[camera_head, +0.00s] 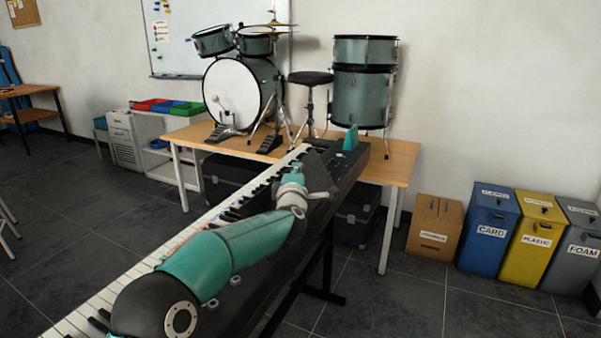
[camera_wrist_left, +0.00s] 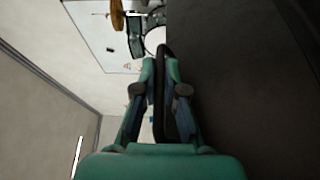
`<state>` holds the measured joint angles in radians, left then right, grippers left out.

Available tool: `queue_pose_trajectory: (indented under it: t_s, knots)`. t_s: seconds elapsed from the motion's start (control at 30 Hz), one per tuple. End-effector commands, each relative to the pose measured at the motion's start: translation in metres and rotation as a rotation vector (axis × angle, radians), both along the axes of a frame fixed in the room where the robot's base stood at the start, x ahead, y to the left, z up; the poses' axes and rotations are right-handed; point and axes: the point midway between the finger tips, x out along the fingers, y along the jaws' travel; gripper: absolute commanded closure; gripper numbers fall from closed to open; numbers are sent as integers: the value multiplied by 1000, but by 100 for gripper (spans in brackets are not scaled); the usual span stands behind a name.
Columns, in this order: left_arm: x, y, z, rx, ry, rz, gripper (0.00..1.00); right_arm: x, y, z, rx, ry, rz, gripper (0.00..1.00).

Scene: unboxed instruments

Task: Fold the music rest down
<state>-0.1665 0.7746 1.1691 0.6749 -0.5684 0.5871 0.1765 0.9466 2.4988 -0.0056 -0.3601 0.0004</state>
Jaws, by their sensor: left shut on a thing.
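The black keyboard (camera_head: 345,185) runs from the lower left to the middle of the head view, its white keys along the left side. The music rest (camera_head: 318,162) is a dark panel standing up from its top, partly hidden by my left arm. My left gripper (camera_head: 350,138) shows as a teal part at the far side of the rest. In the left wrist view my left gripper (camera_wrist_left: 161,75) is shut on the music rest (camera_wrist_left: 163,55), seen edge-on as a dark bar between the fingers. My right gripper is not in view.
A wooden table (camera_head: 402,158) with drums (camera_head: 362,95) stands behind the keyboard's far end. Black cases (camera_head: 357,212) sit beneath it. A cardboard box (camera_head: 435,228) and several bins (camera_head: 488,232) line the wall at right. The floor at right front is clear.

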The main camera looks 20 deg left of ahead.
Motion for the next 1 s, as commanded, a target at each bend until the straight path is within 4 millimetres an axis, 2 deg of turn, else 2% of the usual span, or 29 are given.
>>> queue_pose_trajectory:
  t_s: [0.5,0.73,1.0]
  knots:
    - [11,52,-34,-481,104,-4,100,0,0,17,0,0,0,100]
    - [15,69,-55,-690,144,-5,100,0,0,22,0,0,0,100]
    - [17,80,-78,-878,181,-8,100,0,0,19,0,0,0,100]
